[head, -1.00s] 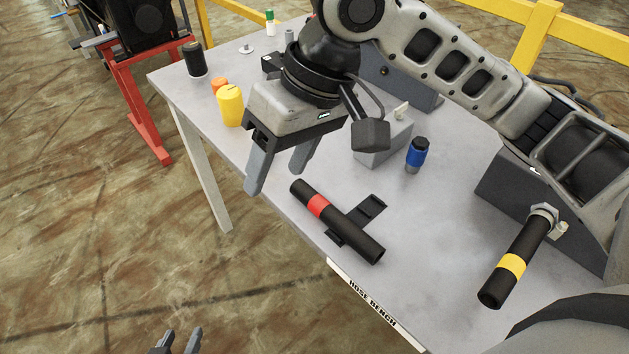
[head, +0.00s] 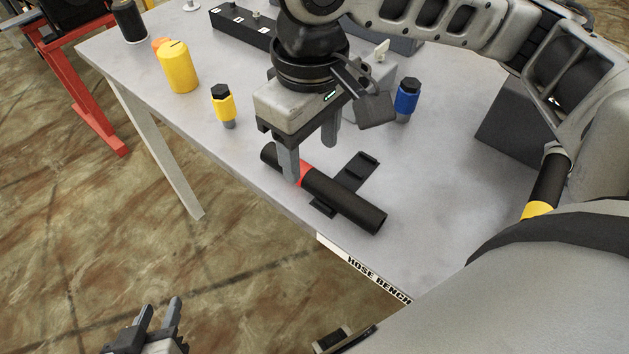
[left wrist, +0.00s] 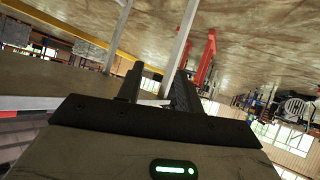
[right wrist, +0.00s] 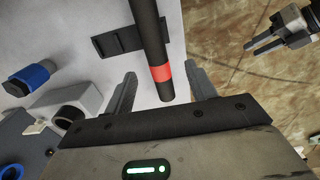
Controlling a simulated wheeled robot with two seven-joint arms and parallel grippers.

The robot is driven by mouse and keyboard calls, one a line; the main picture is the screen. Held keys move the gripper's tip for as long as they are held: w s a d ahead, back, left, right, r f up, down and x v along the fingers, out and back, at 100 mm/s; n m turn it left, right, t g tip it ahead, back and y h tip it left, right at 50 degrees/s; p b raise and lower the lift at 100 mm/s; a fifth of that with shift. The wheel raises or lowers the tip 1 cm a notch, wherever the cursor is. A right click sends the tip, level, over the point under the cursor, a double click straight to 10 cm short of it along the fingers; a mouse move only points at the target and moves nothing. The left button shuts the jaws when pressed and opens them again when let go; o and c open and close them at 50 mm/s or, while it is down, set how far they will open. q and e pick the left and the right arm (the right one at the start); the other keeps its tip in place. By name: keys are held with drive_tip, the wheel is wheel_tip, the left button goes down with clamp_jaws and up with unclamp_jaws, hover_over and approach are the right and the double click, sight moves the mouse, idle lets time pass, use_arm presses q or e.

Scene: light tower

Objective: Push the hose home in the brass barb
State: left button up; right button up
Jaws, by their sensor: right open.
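A black hose with a red band (head: 345,200) lies along the front of the table, on a flat black rest (head: 361,170). My right gripper (head: 310,163) is open at its red-banded end, one finger on the near side and one on the far side. In the right wrist view the hose (right wrist: 146,30) runs between the spread fingers, its end inside the gap. I cannot tell whether they touch it. My left gripper (head: 158,313) is open and empty, low beyond the table's front edge. I cannot make out the brass barb clearly.
A yellow-banded hose (head: 547,185) stands out at the right, partly hidden by my arm. A grey block (right wrist: 75,105) is beside the right gripper.

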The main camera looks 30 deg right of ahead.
sight(315, 175)
drive_tip(key=shift+d+f+b, duration=0.15)
drive_tip(key=shift+f+b, duration=0.2)
drive_tip(key=shift+f, duration=1)
drive_tip(key=shift+d+f+b, duration=0.15)
drive_tip(key=shift+f+b, duration=0.2)
drive_tip(key=shift+f, duration=1)
drive_tip(key=c, duration=1.2)
